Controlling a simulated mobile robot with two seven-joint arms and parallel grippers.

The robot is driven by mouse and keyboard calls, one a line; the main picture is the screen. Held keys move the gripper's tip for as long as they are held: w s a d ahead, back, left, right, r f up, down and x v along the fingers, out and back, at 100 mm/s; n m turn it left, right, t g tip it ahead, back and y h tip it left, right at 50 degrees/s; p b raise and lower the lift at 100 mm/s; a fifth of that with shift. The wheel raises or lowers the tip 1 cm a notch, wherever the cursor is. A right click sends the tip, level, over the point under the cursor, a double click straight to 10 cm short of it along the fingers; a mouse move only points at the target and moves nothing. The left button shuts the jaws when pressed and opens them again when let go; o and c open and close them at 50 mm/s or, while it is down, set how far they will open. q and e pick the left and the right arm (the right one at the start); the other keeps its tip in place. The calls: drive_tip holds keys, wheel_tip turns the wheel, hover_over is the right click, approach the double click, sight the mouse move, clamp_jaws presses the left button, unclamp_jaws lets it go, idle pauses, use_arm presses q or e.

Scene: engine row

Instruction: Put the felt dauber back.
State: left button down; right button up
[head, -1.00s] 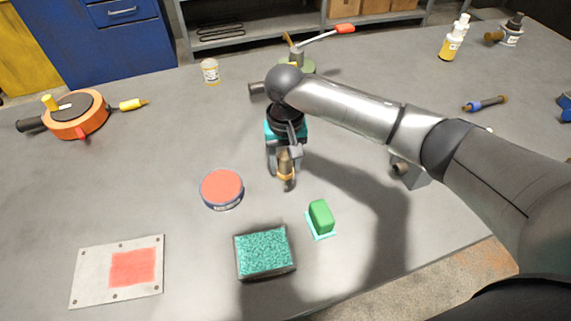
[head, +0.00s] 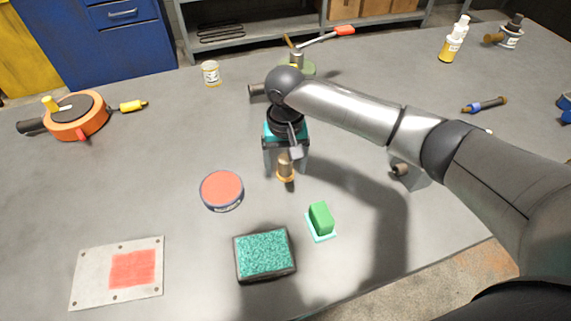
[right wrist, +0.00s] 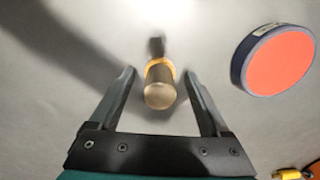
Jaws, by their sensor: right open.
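The piece that I take for the felt dauber is a short brass-coloured cylinder on an amber collar (head: 285,170). It stands upright on the grey bench in the head view, and in the right wrist view (right wrist: 160,92) I look down on its rounded end. My right gripper (head: 286,162) is open above and around it. In the right wrist view its two fingers (right wrist: 160,74) lie on either side of the cylinder, with a visible gap on each side. The felt itself is not visible. My left gripper is out of view.
A round tin with a red top (head: 222,188) stands just left of the cylinder. A teal-topped dark tray (head: 264,255) and a green block on a pale teal base (head: 321,218) are nearer. A plate with a red patch (head: 90,282) lies front left. Bare bench lies between them.

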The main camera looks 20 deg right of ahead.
sight(285, 160)
wheel_tip(285, 160, up, 12)
drive_tip(key=p, duration=0.2)
drive_tip(key=shift+p, duration=0.3)
drive_tip(key=shift+f, duration=0.1)
